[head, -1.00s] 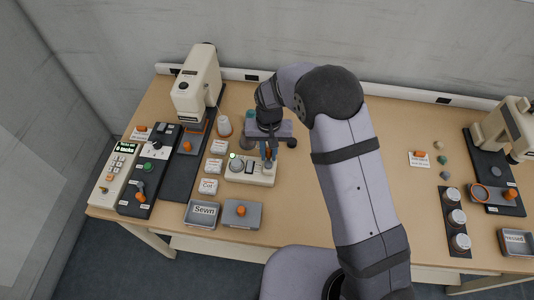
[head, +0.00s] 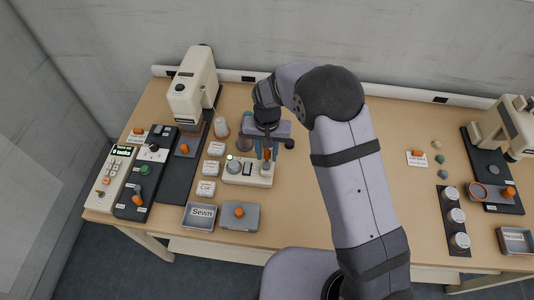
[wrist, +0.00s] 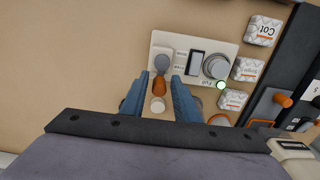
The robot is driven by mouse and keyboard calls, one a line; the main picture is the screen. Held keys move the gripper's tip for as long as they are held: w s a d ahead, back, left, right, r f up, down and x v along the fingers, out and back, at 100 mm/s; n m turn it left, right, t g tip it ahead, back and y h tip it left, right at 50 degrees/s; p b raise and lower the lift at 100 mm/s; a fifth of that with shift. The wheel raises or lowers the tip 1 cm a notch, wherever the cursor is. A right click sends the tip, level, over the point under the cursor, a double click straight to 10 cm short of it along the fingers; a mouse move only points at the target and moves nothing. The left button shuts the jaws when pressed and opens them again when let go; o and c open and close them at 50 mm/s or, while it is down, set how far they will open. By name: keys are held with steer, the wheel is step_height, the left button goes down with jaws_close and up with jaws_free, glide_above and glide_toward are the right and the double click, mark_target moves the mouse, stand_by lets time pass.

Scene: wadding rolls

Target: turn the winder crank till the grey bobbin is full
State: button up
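The cream winder box (head: 258,182) stands near the middle of the bench's left half. The round grey bobbin (wrist: 216,66) sits at one end of its top, with a dark window beside it. A green lamp (wrist: 220,85) is lit next to the "Full" label. The crank (wrist: 163,58) is grey with an orange handle (wrist: 159,86), at the box's other end. My gripper (wrist: 160,78) is over the crank, its two blue fingers apart on either side of the handle, with gaps showing. How much thread the bobbin holds is too small to tell.
White labelled packs (head: 206,188) stand left of the winder. A "Sewn" tray (head: 199,216) and a grey box with an orange knob (head: 239,215) are in front. A sewing machine (head: 194,85) stands behind left.

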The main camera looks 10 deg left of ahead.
steer(key=shift+r+b, duration=1)
steer(key=shift+r, duration=2.35)
steer(key=shift+w+a+n, duration=0.15)
steer(key=shift+w+n, duration=0.15)
steer(key=shift+n, duration=0.5)
steer(key=s+d+f+n+g, duration=0.1)
steer(key=s+d+f+n, duration=0.2)
steer(key=s, duration=0.4)
steer(key=s+d+f+g, duration=0.1)
steer(key=s+d+f, duration=0.1)
steer(key=s+d, duration=0.35)
steer(key=s+d+r+m, duration=0.2)
steer(key=s+d+r, duration=0.2)
steer(key=s+d, duration=0.6)
steer(key=w+d+r+m+t, duration=0.2)
steer(key=w+d+r, duration=0.1)
steer(key=shift+d+r+m, duration=0.15)
steer(key=shift+d+m, duration=0.15)
